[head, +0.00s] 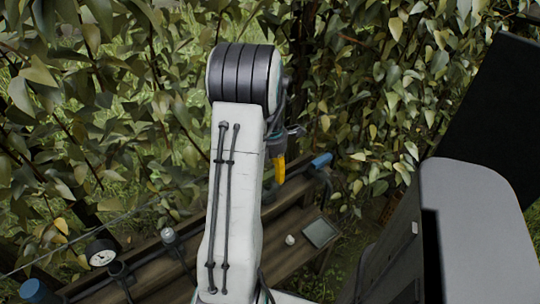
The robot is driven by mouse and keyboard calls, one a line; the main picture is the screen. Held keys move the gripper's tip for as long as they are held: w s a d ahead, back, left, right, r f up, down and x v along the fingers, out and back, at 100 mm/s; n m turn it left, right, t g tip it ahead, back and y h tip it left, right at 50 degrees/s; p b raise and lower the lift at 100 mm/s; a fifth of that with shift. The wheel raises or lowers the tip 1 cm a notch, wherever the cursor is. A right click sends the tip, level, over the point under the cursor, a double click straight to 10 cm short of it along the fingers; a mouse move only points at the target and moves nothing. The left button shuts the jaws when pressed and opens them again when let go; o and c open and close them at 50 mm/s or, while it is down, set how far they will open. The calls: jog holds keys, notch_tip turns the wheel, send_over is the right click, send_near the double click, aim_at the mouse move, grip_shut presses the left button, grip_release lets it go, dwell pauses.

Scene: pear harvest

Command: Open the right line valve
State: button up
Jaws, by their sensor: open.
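A yellow lever-like piece (280,169) shows just right of my arm. It looks like the handle of the right line valve and points roughly up and down. The valve body is mostly hidden behind my arm. My gripper (287,139) is partly hidden by my arm and shows as small dark and silver parts right above the yellow piece. It is open, and I see nothing held in it. I cannot tell whether it touches the handle. The dark pipe ends in a blue cap (321,160) to the right of the handle.
A wooden bench (283,228) runs under the pipe and carries a small white knob (290,240) and a grey plate (320,233). A round gauge (101,252) and another blue cap (34,289) are at the lower left. Leafy branches (370,90) crowd behind.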

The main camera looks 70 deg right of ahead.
notch_tip(320, 180, up, 11)
dwell(0.5)
jog(key=shift+r, duration=0.1)
dwell(0.7)
